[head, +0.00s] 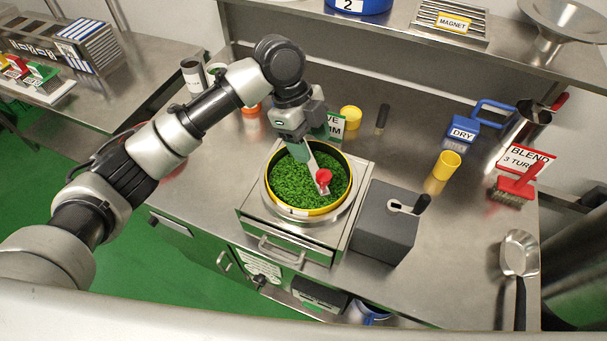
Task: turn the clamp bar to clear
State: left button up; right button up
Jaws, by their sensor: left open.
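The clamp bar (314,163) is a narrow silver bar with a red knob (323,176) near its lower end. It lies across the right part of a round sieve with a yellow rim (267,187), over green leaf (295,185). My left gripper (298,143) reaches down from above at the sieve's back edge, by the bar's upper end. It is open; its fingertips are partly hidden, and I cannot tell whether they touch the bar. My right gripper is not in view.
The sieve sits on a steel drawer unit (285,252). A grey box (385,232) with a black-handled tool stands close on its right. A green-and-white sign (336,126) and yellow cup (351,117) stand behind.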

aim_at(325, 174)
pick_arm(q)
jog(key=x, duration=0.2)
jog(key=p+x, duration=0.1)
jog(key=x, duration=0.1)
jog(key=shift+s+d, duration=0.2)
jog(key=shift+d, duration=0.2)
jog(key=p+x, duration=0.2)
jog(key=x, duration=0.3)
jog(key=shift+a+f, duration=0.15)
jog(key=shift+a, duration=0.05)
jog(key=shift+d+f, duration=0.25)
jog(key=shift+f, duration=0.3)
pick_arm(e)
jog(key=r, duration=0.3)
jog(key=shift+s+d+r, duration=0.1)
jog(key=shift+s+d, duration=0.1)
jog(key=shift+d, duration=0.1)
pick_arm(q)
jog(key=shift+a, duration=0.1)
grip_shut()
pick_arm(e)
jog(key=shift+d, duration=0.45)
